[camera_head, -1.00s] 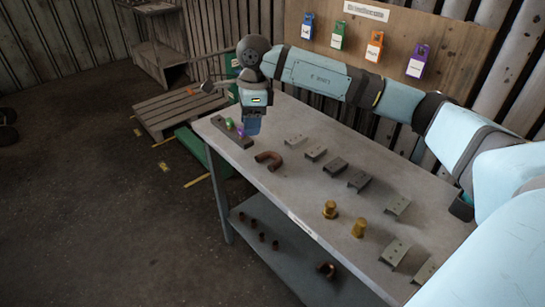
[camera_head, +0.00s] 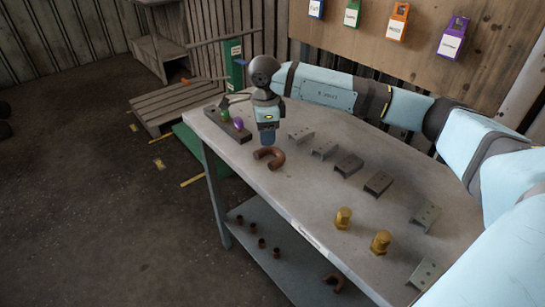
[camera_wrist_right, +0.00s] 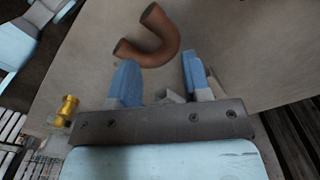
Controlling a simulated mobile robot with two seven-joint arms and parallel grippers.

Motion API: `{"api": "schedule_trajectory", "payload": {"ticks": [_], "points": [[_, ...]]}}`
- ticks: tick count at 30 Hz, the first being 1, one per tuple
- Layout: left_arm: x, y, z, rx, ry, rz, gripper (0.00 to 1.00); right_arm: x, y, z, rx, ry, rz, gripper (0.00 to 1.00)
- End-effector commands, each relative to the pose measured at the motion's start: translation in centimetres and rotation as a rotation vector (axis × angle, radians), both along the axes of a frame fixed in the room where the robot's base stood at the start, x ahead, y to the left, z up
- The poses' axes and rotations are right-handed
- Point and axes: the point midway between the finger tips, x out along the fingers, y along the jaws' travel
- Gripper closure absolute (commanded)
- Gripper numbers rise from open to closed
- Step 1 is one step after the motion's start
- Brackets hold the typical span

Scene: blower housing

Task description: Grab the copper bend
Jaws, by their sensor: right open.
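The copper bend (camera_head: 270,158) is a brown U-shaped pipe lying on the grey table near its left end. My right gripper (camera_head: 267,138) is above the table, pointing down, just behind the bend in the head view. In the right wrist view the bend (camera_wrist_right: 152,38) lies beyond the blue fingertips of my right gripper (camera_wrist_right: 158,72), nearer the left finger. The fingers are apart with nothing held between them. My left gripper is not in view.
A dark block with green and purple pieces (camera_head: 238,124) stands left of the gripper. Several grey brackets (camera_head: 348,165) and two brass fittings (camera_head: 381,242) lie to the right.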

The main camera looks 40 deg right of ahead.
Motion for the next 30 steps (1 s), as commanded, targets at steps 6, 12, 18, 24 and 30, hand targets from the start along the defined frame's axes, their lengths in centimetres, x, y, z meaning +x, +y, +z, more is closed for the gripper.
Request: {"api": "schedule_trajectory", "payload": {"ticks": [6, 12, 18, 24, 30], "points": [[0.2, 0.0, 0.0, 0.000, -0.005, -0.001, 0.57, 0.0, 0.0, -1.2, 0.000, -0.001, 0.000, 0.56], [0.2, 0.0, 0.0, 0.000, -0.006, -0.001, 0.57, 0.1, 0.2, -3.8, 0.001, 0.000, -0.001, 0.56], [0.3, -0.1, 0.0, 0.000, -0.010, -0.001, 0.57, 0.1, 0.1, -6.1, 0.001, 0.000, 0.000, 0.56], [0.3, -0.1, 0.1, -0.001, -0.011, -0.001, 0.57, 0.2, 0.2, -6.1, 0.000, -0.001, 0.000, 0.58], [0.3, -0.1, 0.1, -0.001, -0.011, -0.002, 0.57, 0.2, 0.2, -6.1, 0.000, -0.001, 0.000, 0.94]]}}
